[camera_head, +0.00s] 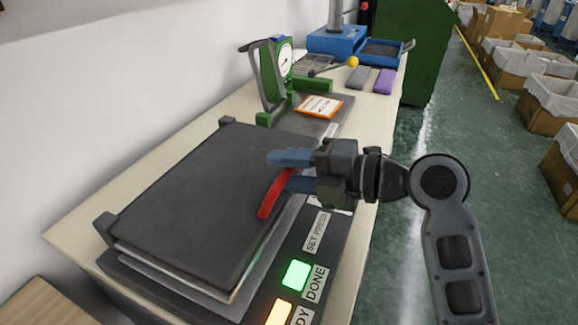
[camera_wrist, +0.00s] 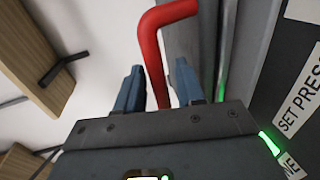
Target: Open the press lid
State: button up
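The press (camera_head: 190,190) has a flat dark grey lid that lies down over a lighter plate and base. A bent red handle (camera_head: 273,195) stands at the lid's right edge. My gripper (camera_head: 287,170) is at this handle, with its two blue fingers parted. In the wrist view the handle (camera_wrist: 150,50) runs down between the fingers (camera_wrist: 158,75). A narrow gap seems to show beside it, so I see no firm grip. The handle's lower part is hidden behind my gripper's body.
A green "DONE" button (camera_head: 297,274) glows on the press's front panel, beside an orange one (camera_head: 279,313). Behind stand a green dial device (camera_head: 275,75), an orange-white card (camera_head: 319,106), a purple block (camera_head: 384,81) and a blue machine (camera_head: 338,40). A white wall bounds the left.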

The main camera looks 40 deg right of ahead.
grip_shut()
dwell(0.3)
dwell(0.3)
